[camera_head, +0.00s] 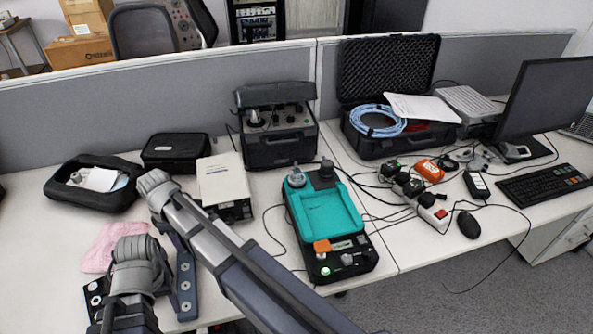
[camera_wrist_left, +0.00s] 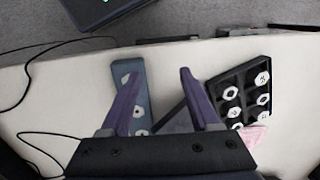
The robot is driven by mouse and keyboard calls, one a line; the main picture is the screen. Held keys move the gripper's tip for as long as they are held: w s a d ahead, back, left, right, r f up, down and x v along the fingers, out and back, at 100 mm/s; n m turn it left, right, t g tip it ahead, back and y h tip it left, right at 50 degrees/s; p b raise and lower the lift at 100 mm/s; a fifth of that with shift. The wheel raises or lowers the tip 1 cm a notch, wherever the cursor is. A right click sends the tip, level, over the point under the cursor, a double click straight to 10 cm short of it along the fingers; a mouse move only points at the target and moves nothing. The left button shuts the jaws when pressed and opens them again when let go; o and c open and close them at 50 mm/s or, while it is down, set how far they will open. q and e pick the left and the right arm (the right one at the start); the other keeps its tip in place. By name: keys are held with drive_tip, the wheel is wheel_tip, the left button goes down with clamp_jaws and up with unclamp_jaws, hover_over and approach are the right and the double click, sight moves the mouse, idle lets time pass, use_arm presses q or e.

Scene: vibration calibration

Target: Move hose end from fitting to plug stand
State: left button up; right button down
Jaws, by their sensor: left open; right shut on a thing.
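My left gripper (camera_wrist_left: 160,73) is open and empty over the table in the left wrist view. In the head view its arm covers the fingers. A slate-blue strip (camera_wrist_left: 131,95) with pale hexagonal fittings lies beside the left fingers, and shows in the head view too (camera_head: 185,285). A black tray (camera_head: 97,288) with white hexagonal pieces lies left of the strip. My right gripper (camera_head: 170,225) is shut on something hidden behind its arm. I cannot make out the hose end or which piece is the plug stand. A coiled light-blue hose (camera_head: 377,121) lies in an open black case.
A teal device (camera_head: 328,218) with a metal fitting (camera_head: 297,176) stands right of the arms. A cream box (camera_head: 223,182) and a pink cloth (camera_head: 112,243) lie near my right arm's wrist. Black cases stand behind. Loose cables cross the right side.

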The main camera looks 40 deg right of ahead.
use_arm(q)
drive_tip(key=shift+d+f, duration=0.1)
use_arm(e)
drive_tip(key=shift+d+f, duration=0.1)
drive_tip(key=shift+f, duration=0.05)
use_arm(q)
drive_tip(key=shift+f, duration=0.2)
use_arm(e)
drive_tip(key=shift+f, duration=0.2)
use_arm(q)
drive_tip(key=shift+f+b, duration=0.2)
drive_tip(key=shift+b, duration=0.2)
use_arm(e)
drive_tip(key=shift+f, duration=0.2)
use_arm(q)
drive_tip(key=shift+r, duration=0.1)
use_arm(e)
drive_tip(key=shift+r+m, duration=0.15)
drive_tip(key=shift+m, duration=0.25)
use_arm(q)
drive_tip(key=shift+f+b, duration=0.3)
drive_tip(key=shift+f, duration=0.1)
use_arm(e)
drive_tip(key=shift+f, duration=0.4)
idle(0.5)
